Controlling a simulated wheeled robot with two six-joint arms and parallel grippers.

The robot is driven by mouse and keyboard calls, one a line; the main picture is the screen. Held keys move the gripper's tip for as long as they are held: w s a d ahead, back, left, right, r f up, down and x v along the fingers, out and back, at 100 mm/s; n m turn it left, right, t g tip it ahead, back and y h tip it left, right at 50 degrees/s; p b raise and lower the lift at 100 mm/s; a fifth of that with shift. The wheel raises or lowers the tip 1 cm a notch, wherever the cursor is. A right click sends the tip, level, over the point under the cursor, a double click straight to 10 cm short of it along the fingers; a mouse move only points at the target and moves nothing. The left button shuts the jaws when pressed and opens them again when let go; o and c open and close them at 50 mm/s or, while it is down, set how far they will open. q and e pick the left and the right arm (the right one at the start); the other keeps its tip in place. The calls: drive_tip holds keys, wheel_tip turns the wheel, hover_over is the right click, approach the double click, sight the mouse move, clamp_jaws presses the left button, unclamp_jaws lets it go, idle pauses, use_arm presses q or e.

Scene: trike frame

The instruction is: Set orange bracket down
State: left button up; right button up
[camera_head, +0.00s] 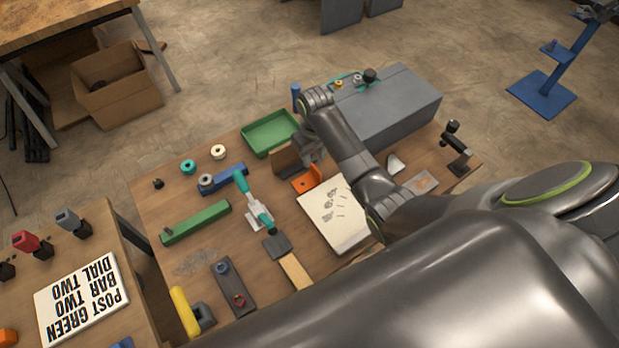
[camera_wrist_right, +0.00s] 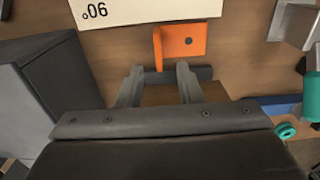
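The orange bracket (camera_head: 309,179) lies on the table beside the white sheet, partly covered by my right arm in the head view. In the right wrist view the bracket (camera_wrist_right: 185,42) shows a flat plate with a hole and an upright plate at its left side. My right gripper (camera_wrist_right: 158,72) is open, its two fingers apart. Its fingertips are near the bracket, with a visible gap from it. A dark bar (camera_wrist_right: 203,73) lies by the fingertips; whether they touch it is unclear. In the head view my right gripper (camera_head: 306,160) is mostly hidden. My left gripper is not in view.
A green tray (camera_head: 270,132) and a large grey box (camera_head: 395,105) stand behind. The white sheet (camera_head: 338,215) lies right of the bracket.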

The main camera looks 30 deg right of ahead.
sight(316, 169)
drive_tip(key=f, duration=0.2)
drive_tip(key=f+p, duration=0.1)
drive_tip(key=f, duration=0.1)
drive_tip(key=shift+s+d+f, duration=0.1)
drive_tip(key=shift+s+d, duration=0.05)
drive_tip(key=shift+s, duration=0.25)
drive_tip(key=shift+f, duration=0.45)
clamp_jaws()
